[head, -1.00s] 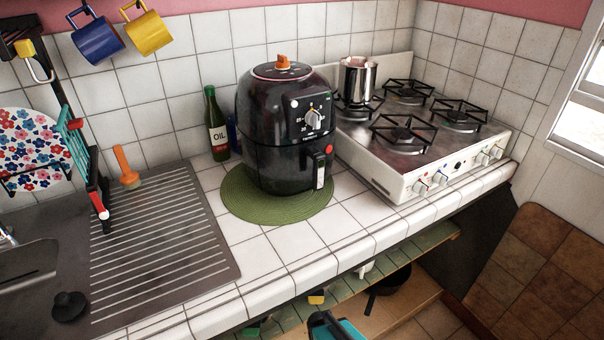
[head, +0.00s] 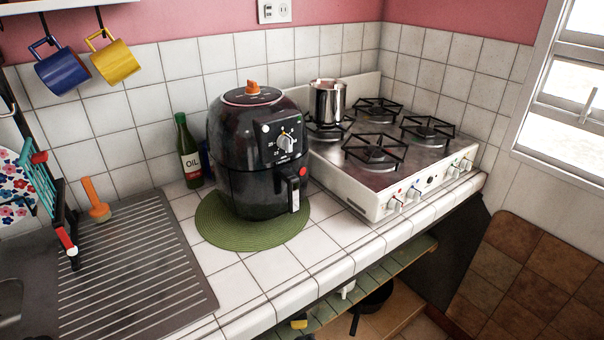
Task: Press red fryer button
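The black air fryer (head: 240,180) stands upright on a round green mat (head: 217,229) on the white tiled counter. Its front carries a dial (head: 286,142) and a handle (head: 293,194) below it. The small red button (head: 303,171) shows at the front, just right of the top of the handle, with nothing in front of it. An orange knob (head: 253,87) sits on top of the fryer. My gripper does not show in the head view.
A stove (head: 345,186) with a metal pot (head: 328,101) stands right of the fryer. An oil bottle (head: 188,152) stands behind left. A ridged drainboard (head: 140,265) lies left. The tiled counter (head: 316,245) before the fryer is clear.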

